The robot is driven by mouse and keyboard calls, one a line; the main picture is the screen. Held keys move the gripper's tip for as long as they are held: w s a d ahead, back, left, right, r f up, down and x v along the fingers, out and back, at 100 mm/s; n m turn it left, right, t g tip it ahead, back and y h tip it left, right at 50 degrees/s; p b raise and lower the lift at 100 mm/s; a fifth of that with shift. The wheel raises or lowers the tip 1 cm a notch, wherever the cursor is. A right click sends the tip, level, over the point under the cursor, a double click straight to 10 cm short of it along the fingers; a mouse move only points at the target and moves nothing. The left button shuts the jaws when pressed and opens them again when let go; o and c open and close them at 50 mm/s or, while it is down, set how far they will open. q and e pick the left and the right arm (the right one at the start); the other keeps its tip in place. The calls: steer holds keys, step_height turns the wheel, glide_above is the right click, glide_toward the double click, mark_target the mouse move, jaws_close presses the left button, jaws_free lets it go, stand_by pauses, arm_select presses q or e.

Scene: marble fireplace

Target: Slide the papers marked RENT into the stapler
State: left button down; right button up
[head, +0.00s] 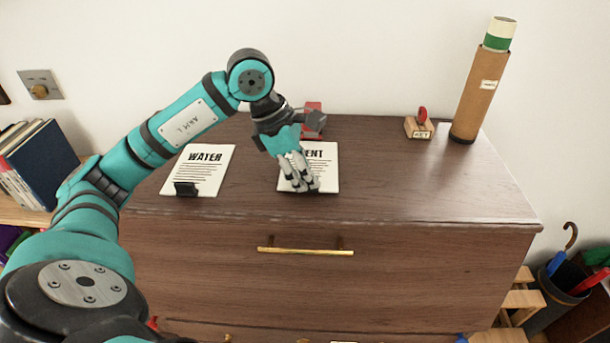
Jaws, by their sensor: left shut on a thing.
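The papers marked RENT (326,172) lie on the dark wooden chest top, near its front edge, with the first letter of the word hidden. My left gripper (303,187) reaches down over their lower part, with its fingers shut at their front edge. The fingers hide what they hold there. A red thing (313,106), likely the stapler, stands just behind the papers, mostly hidden by my left wrist. My right gripper is out of view.
Papers marked WATER (209,165) lie to the left with a black clip (186,189) at their front edge. A small KEY block (419,130) and a tall cardboard tube (471,98) stand at the back right. The chest top (420,180) right of RENT is clear.

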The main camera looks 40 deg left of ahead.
arm_select(q)
steer(key=shift+f+b, duration=0.2)
steer(key=shift+b, duration=0.15)
stand_by(0.4)
steer(key=c, duration=1.3)
jaws_free()
steer(key=shift+o, duration=0.2)
steer(key=shift+r+p, duration=3)
steer(key=shift+r, duration=1.05)
steer(key=shift+f, duration=0.15)
